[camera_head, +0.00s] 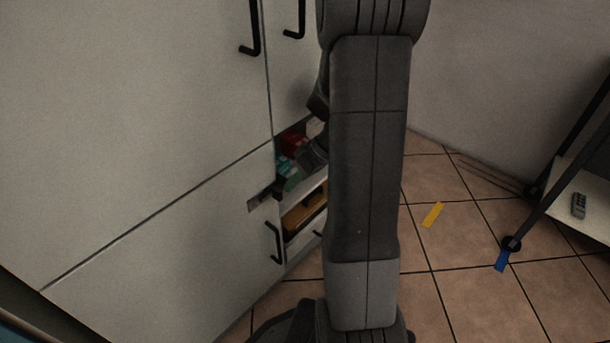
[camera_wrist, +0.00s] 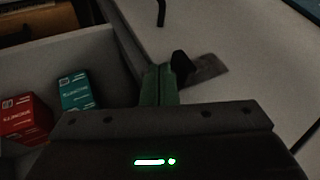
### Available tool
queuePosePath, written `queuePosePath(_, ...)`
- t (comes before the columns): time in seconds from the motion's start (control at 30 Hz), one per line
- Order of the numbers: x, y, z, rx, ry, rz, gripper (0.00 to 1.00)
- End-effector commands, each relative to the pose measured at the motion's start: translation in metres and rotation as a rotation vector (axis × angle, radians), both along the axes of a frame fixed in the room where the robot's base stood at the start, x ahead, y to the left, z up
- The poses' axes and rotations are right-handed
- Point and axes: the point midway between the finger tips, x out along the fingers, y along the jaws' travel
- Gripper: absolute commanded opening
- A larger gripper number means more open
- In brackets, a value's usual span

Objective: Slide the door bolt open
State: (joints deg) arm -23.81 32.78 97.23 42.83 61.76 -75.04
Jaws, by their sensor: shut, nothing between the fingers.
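The door bolt shows as a grey metal plate (camera_head: 254,205) on the white lower cabinet door, near its edge beside the open compartment. In the wrist view the bolt plate (camera_wrist: 208,68) lies flat on the door, with a black knob (camera_wrist: 181,64) at its left end. My gripper (camera_wrist: 160,84) has green fingers, closed together with nothing between them. They are just left of the knob, touching or nearly touching it; I cannot tell which. In the head view my gripper (camera_head: 291,182) is partly hidden by my arm, at the compartment's opening.
A red box (camera_wrist: 24,118) and a teal box (camera_wrist: 79,92) stand in the open compartment. Black door handles (camera_head: 274,243) stick out of the cabinet. A yellow strip (camera_head: 432,214) lies on the tiled floor. A dark-framed shelf (camera_head: 575,190) stands at right.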

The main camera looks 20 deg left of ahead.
Motion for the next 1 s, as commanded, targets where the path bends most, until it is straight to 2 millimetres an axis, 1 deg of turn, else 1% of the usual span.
queuePosePath(0.03,-0.004,0.002,-0.001,0.000,-0.001,0.002,0.00)
queuePosePath(0.17,-0.010,0.004,-0.001,0.000,-0.001,0.000,0.00)
queuePosePath(0.53,-0.012,0.005,0.000,0.000,0.000,0.000,0.00)
queuePosePath(0.63,-0.020,0.009,-0.001,0.000,0.000,0.002,0.00)
queuePosePath(0.8,-0.040,0.017,-0.001,0.001,0.000,0.002,0.00)
queuePosePath(1.0,-0.042,0.017,0.000,0.000,0.002,0.000,0.00)
